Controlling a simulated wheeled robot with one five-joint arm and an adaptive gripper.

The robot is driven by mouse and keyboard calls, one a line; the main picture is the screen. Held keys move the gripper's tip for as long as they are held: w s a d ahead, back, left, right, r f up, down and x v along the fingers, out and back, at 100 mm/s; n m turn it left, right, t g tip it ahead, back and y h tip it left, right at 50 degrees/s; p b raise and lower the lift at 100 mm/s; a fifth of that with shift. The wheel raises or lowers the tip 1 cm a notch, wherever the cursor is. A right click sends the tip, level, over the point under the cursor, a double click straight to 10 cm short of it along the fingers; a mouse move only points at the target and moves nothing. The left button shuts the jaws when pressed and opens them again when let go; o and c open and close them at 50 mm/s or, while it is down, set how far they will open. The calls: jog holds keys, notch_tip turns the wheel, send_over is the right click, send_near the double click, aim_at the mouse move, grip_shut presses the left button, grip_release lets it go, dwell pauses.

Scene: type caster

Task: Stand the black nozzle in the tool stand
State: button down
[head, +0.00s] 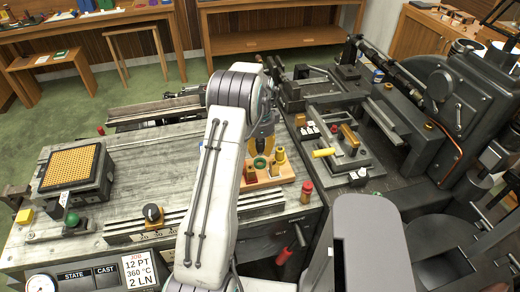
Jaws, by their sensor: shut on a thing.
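The tool stand (282,179) is a small wooden block near the right end of the grey bench, just right of my arm. It holds brass-yellow pieces and a piece with a green ring (260,163). My gripper (262,148) points down over the back of the stand, partly hidden by my forearm. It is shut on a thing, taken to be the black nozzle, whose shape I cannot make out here. I cannot tell whether the held thing touches the stand.
Black casting machinery (440,100) fills the right side. A box with a yellow grid top (72,168) and a black-and-yellow knob (152,214) are to the left. The bench middle is clear.

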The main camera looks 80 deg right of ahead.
aim_at(260, 163)
jog(key=shift+f+b, duration=0.1)
jog(key=shift+b, duration=0.3)
jog(key=shift+f+b, duration=2.15)
jog(key=shift+f, duration=0.15)
jog(key=shift+a+f, duration=0.1)
jog(key=shift+f, duration=0.1)
jog(key=shift+a+f+b, duration=0.25)
jog(key=shift+f+b, duration=0.25)
jog(key=c, duration=1.4)
grip_release()
jog(key=o, duration=0.5)
jog(key=shift+d+f, duration=0.1)
jog(key=shift+d, duration=0.15)
jog(key=shift+o, duration=0.2)
jog(key=shift+a, duration=0.1)
